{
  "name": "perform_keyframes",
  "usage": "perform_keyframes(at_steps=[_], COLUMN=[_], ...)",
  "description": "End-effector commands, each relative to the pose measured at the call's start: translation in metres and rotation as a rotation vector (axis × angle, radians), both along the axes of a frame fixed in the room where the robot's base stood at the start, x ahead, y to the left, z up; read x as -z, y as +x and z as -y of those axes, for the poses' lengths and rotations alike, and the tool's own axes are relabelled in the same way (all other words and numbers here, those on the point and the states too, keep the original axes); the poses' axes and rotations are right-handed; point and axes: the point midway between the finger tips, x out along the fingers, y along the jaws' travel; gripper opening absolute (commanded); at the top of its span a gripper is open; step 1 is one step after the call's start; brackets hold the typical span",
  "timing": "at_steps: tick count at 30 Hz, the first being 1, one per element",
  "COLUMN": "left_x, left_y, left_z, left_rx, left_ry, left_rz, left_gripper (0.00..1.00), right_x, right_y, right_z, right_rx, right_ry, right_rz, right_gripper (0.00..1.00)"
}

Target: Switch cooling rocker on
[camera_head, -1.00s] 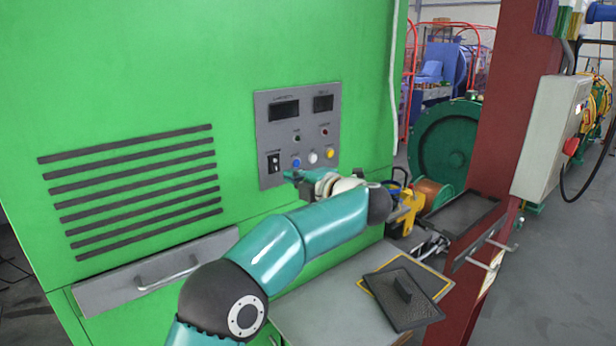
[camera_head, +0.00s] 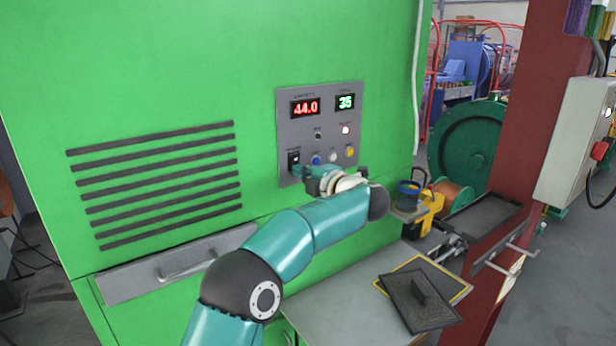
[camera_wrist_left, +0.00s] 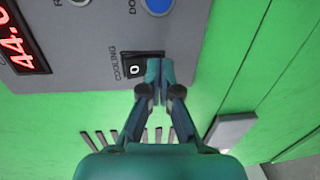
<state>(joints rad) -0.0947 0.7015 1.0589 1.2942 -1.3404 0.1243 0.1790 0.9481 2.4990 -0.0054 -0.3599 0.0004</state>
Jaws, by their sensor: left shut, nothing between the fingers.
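The cooling rocker (camera_head: 293,158) is a small black switch at the lower left of the grey control panel (camera_head: 318,112) on the green cabinet. In the left wrist view the rocker (camera_wrist_left: 135,69) shows a "0" mark beside the word COOLING. My left gripper (camera_wrist_left: 160,68) is shut and empty, its fingertips at one end of the rocker, covering part of it. In the head view my left gripper (camera_head: 302,172) is just below the rocker. The panel's red display (camera_head: 305,107) reads 44.0 and its green display (camera_head: 345,102) reads 35. My right gripper is not in view.
A red post (camera_head: 515,130) rises at the right.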

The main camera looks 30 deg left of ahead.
Motion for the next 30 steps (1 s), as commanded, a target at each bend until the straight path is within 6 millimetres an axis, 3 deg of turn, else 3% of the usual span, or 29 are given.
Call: perform_keyframes(at_steps=[11, 24, 30], left_x=[0.002, 0.017, 0.019], left_y=[-0.004, -0.032, -0.043], left_z=[0.012, 0.093, 0.119], left_rx=[0.000, 0.000, -0.003], left_ry=[-0.001, 0.000, -0.001], left_rz=[0.002, 0.000, 0.002], left_gripper=[0.00, 0.00, 0.00], right_x=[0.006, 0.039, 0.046], right_y=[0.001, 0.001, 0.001], right_z=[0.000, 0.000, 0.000], right_rx=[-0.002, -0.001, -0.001], right_ry=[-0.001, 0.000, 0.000], right_rz=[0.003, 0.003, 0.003], right_gripper=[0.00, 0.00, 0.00])
